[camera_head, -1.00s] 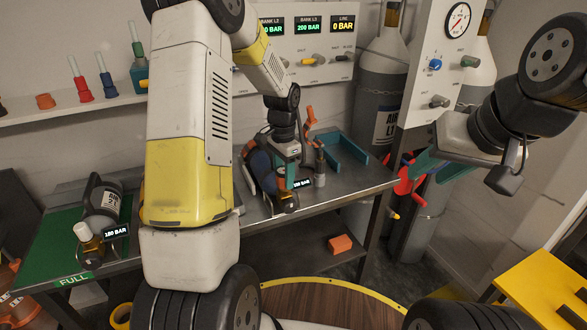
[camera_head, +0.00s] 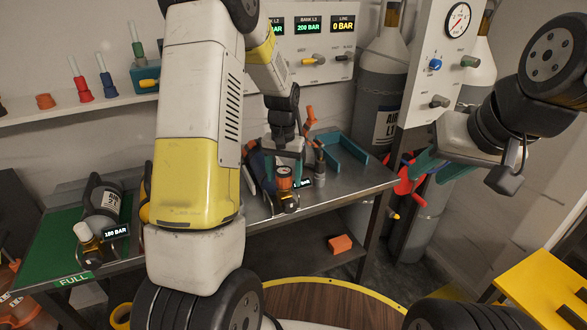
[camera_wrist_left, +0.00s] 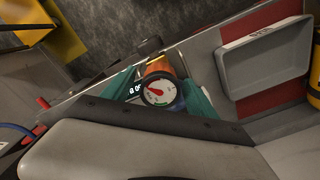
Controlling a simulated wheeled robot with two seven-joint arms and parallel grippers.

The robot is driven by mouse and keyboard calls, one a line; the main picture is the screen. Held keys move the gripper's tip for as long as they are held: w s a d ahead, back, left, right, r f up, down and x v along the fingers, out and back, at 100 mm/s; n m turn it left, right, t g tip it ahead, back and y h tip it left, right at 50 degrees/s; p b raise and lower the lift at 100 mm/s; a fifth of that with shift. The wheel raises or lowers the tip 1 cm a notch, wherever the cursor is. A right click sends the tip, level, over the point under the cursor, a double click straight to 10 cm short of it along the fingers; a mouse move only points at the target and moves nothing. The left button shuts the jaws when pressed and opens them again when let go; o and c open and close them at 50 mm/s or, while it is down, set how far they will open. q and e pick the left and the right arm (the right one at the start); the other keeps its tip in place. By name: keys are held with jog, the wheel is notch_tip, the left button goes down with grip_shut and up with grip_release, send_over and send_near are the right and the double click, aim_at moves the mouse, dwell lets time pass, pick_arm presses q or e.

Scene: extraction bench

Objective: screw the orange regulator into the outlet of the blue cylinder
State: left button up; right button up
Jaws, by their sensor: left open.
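The orange regulator (camera_head: 284,183) sits at the front of the bench, below my left gripper (camera_head: 286,172). In the left wrist view its orange body (camera_wrist_left: 159,65) and white dial face (camera_wrist_left: 160,93) lie between the two teal fingers of my left gripper (camera_wrist_left: 157,96). The fingers are open, one on each side; contact cannot be told. The blue cylinder (camera_head: 268,168) is mostly hidden behind my left arm and gripper. Its outlet and whether the regulator sits in it cannot be made out. My right gripper (camera_head: 438,167) appears open and empty, before the wall panel.
A red wheel (camera_head: 408,180) hangs past the bench edge. An orange block (camera_head: 340,243) lies on the lower shelf.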

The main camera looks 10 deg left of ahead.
pick_arm(q)
jog(key=n, duration=0.5)
jog(key=shift+n, duration=0.3)
jog(key=n, duration=0.8)
jog(key=shift+n, duration=0.4)
jog(key=n, duration=0.5)
grip_shut()
jog(key=m, duration=2.7)
